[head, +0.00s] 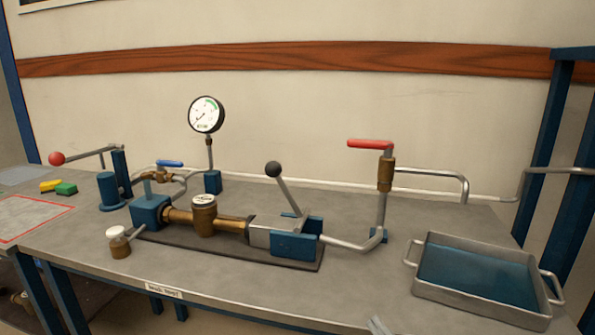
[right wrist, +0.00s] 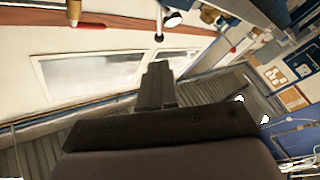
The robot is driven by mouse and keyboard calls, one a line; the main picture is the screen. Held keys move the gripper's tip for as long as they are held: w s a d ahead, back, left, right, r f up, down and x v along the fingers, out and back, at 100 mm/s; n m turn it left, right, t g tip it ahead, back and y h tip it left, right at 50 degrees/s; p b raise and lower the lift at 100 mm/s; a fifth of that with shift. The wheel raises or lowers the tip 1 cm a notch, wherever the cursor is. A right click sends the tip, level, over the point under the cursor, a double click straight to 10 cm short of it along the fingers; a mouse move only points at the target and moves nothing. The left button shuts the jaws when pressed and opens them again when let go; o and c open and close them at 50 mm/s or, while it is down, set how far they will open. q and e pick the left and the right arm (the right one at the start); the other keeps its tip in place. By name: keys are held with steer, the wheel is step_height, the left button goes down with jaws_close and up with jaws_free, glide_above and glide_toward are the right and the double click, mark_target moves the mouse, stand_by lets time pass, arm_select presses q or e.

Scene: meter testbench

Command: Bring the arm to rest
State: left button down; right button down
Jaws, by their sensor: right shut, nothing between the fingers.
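My right gripper (head: 378,326) shows only as a small grey tip at the bottom edge of the head view, in front of the bench's front edge and left of the metal tray. In the right wrist view its fingers (right wrist: 158,85) are together, with nothing between them. That view is steeply tilted. My left gripper is in neither view.
The grey bench (head: 250,290) carries the meter rig with a brass meter (head: 204,215), a black-knobbed lever (head: 273,169), a pressure gauge (head: 206,115) and a red-handled valve (head: 370,144). A metal tray (head: 480,299) of blue liquid stands at right.

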steer(key=s+d+f+m+g+h, duration=0.2)
steer(key=s+f+m, duration=0.1)
steer(key=s+f, duration=0.3)
steer(key=s+d+f+m+g+h+p, duration=0.1)
steer(key=s+d+f+m+g+h, duration=0.1)
steer(key=s+f, duration=0.4)
steer(key=s+d+f+m+g+h+p, duration=0.1)
steer(key=s+f+m+g, duration=0.3)
steer(key=f, duration=0.4)
steer(key=shift+s+d+f+m+h, duration=0.4)
steer(key=shift+s+d+m+h, duration=0.2)
steer(key=shift+s+d+h, duration=0.35)
steer(key=shift+s+a, duration=0.1)
steer(key=shift+a, duration=0.05)
